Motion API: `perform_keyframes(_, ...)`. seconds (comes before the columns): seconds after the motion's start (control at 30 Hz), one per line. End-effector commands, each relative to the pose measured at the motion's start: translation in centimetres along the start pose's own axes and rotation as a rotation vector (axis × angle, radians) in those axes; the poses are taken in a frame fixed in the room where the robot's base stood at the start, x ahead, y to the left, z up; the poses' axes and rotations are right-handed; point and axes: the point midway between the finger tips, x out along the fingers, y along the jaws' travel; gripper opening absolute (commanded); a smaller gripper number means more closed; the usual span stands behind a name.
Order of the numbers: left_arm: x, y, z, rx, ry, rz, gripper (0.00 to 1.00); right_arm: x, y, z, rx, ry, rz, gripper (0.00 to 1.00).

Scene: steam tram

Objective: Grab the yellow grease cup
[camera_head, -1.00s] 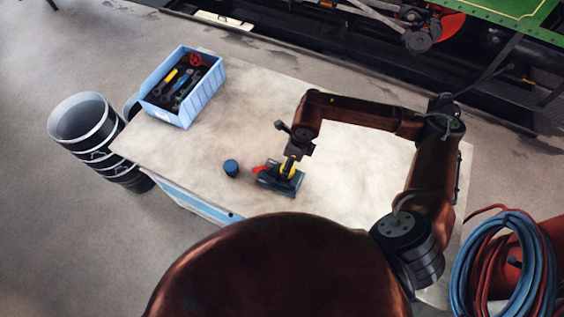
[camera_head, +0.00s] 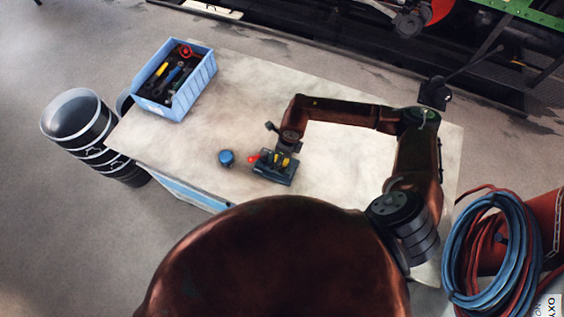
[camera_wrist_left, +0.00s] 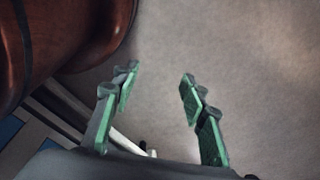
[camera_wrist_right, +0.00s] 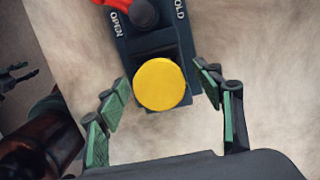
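The yellow grease cup (camera_wrist_right: 160,84) shows as a round yellow top in the right wrist view, over the near end of a dark blue block (camera_wrist_right: 150,45). In the head view the cup (camera_head: 286,162) is partly hidden by my right gripper (camera_head: 284,156). My right gripper (camera_wrist_right: 165,102) is open, with a finger on each side of the cup and gaps between. A red-handled part (camera_wrist_right: 112,5) sits at the block's other end, near the words OPEN and OLD. My left gripper (camera_wrist_left: 160,92) is open and empty above the floor, outside the head view.
A blue cap-like piece (camera_head: 226,158) stands left of the block on the worktable (camera_head: 250,95). A blue tool bin (camera_head: 190,92) is at the table's far left. Dark buckets (camera_head: 85,125) stand beside the table. Blue and red hoses (camera_head: 487,250) hang at the right.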

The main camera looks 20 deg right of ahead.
Motion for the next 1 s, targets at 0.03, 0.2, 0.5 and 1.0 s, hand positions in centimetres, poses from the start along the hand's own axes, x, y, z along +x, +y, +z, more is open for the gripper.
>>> perform_keyframes(0.03, 0.0, 0.0, 0.2, -0.001, -0.003, 0.0, 0.4, 0.0, 0.0, 0.0, 0.0, 0.0, 0.0, 0.56)
perform_keyframes(0.2, 0.0, 0.1, 1.1, -0.003, -0.015, 0.0, 0.4, 0.0, 0.0, 0.0, -0.001, 0.0, 0.0, 0.45)
perform_keyframes(0.5, -0.1, 0.1, 2.0, -0.004, -0.026, 0.001, 0.4, 0.0, 0.0, 0.0, 0.0, 0.0, 0.0, 0.24)
perform_keyframes(1.0, -0.1, 0.0, 1.3, -0.003, -0.016, 0.0, 0.4, -0.1, 0.0, 0.1, 0.0, -0.002, 0.0, 0.04)
